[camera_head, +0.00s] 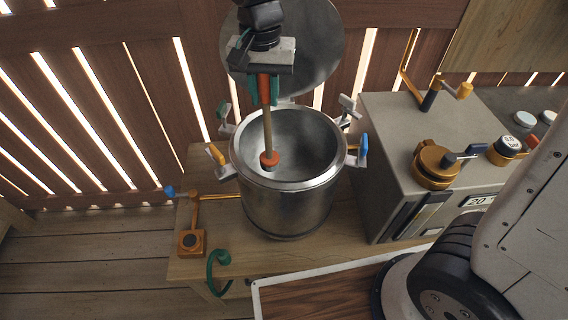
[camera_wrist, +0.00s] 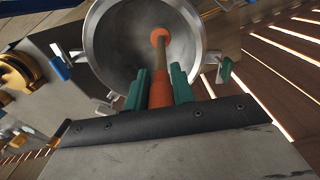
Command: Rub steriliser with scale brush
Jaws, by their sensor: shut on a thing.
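The steriliser (camera_head: 290,205) is a round steel pot with its lid (camera_head: 318,70) swung open behind it. It also shows in the wrist view (camera_wrist: 100,50), seen from above. The scale brush (camera_head: 267,128) has a long brown handle, an orange grip and an orange head. The head is inside the pot's mouth, near the left side in the head view; whether it touches the inner wall I cannot tell. My gripper (camera_head: 263,90), with green fingers, is shut on the brush's orange grip above the pot. The brush also shows in the wrist view (camera_wrist: 161,70), pointing into the pot.
Several clamps with blue, yellow and grey ends surround the pot's rim. A grey box (camera_head: 385,150) with brass fittings stands at the right. A slatted wall stands behind.

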